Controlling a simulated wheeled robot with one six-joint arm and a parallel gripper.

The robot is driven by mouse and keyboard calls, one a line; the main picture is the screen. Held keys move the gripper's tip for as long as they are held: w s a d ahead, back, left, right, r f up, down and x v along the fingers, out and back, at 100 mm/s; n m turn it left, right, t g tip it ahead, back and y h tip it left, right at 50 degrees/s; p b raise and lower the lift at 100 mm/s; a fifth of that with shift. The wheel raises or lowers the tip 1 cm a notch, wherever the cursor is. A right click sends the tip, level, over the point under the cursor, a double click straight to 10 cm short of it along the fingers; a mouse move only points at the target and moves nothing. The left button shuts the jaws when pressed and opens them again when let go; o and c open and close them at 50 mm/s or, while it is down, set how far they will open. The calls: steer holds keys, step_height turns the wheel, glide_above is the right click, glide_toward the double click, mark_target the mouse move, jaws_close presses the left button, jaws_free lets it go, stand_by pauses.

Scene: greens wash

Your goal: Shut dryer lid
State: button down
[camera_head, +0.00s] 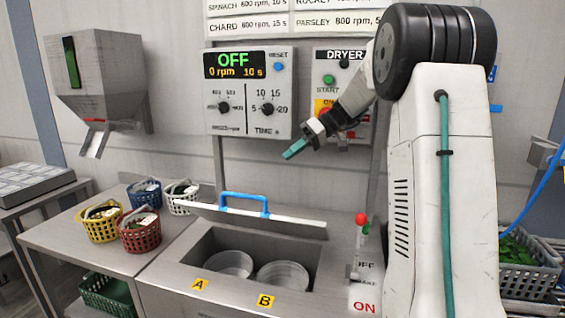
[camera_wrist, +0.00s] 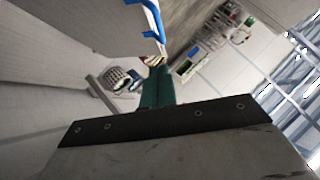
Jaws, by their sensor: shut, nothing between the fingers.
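The dryer lid (camera_head: 285,222) is a pale panel with a blue handle (camera_head: 243,199); it stands raised along the back edge of the dryer's opening. The dryer (camera_head: 170,270) is open, and two round drums show inside, by the yellow labels A and B. My gripper (camera_head: 293,150) is shut and empty, with teal fingers. It is in the air above the lid and a little right of the handle, apart from both, in front of the control panels. In the wrist view the shut fingers (camera_wrist: 157,88) show below the blue handle (camera_wrist: 150,18).
Several coloured baskets (camera_head: 140,230) stand on the counter left of the dryer. A red-knobbed lever (camera_head: 361,219) stands right of the opening, near an OFF and ON label. The OFF display panel (camera_head: 249,92) and the dryer panel (camera_head: 340,70) are on the wall behind.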

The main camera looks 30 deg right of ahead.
steer(key=shift+w+a+f, duration=0.15)
steer(key=shift+a+f, duration=1.2)
steer(key=shift+a, duration=0.1)
steer(key=shift+w+a+f, duration=0.2)
steer(key=shift+a+f, duration=1.2)
steer(key=shift+w+a+f, duration=0.15)
steer(key=shift+a+f, duration=1.2)
steer(key=shift+a, duration=0.1)
